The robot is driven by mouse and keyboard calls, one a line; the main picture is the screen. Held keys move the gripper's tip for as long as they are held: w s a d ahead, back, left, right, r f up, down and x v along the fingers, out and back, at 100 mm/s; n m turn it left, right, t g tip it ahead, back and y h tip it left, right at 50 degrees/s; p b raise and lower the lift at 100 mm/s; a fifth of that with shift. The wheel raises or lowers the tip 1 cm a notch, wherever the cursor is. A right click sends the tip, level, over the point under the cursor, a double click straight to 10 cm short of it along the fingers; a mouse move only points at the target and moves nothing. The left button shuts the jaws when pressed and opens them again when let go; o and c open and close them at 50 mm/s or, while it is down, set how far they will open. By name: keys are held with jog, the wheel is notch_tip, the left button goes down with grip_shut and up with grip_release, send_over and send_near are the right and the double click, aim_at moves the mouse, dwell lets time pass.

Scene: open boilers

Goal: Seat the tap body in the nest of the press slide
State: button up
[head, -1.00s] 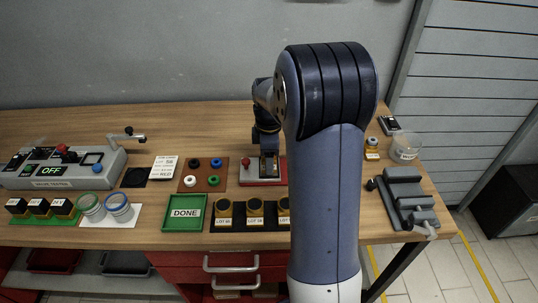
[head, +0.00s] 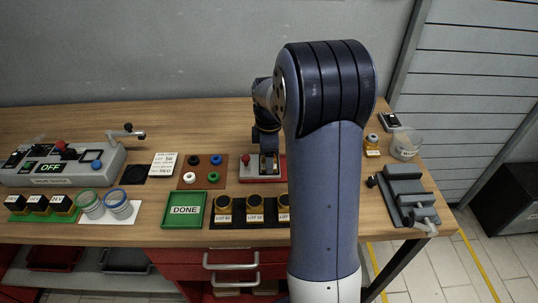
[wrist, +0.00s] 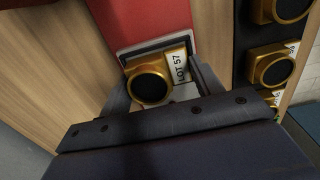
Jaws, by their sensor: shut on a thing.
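The tap body (wrist: 150,84) is brass-coloured with a round black face and a white LOT 57 label. In the wrist view it lies between the two fingers of my gripper (wrist: 162,78), which is shut on it. It is at a dark-rimmed rectangular nest (wrist: 125,49) at the end of a red fixture (wrist: 138,20), which I take for the press slide. I cannot tell whether the tap body rests fully down in the nest. In the head view my gripper (head: 268,160) is over the red-and-grey fixture (head: 248,178), and my arm hides part of it.
A black rack (head: 238,218) with several similar tap bodies lies in front, beside a green DONE tray (head: 171,220). A brown board (head: 204,172) with coloured rings is left of the fixture. A grey device (head: 402,187) and a clear cup (head: 405,147) stand right.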

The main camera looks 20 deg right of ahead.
jog(key=shift+s+f, duration=0.15)
jog(key=shift+f, duration=0.15)
jog(key=o, duration=1.3)
jog(key=shift+f, duration=0.15)
jog(key=shift+c, duration=1.2)
jog(key=shift+o, duration=1.4)
jog(key=shift+a+r+p, duration=0.1)
jog(key=shift+r+p, duration=0.3)
jog(key=shift+r, duration=0.15)
jog(key=shift+r+p, duration=2.5)
jog(key=shift+r, duration=0.75)
jog(key=shift+f, duration=0.1)
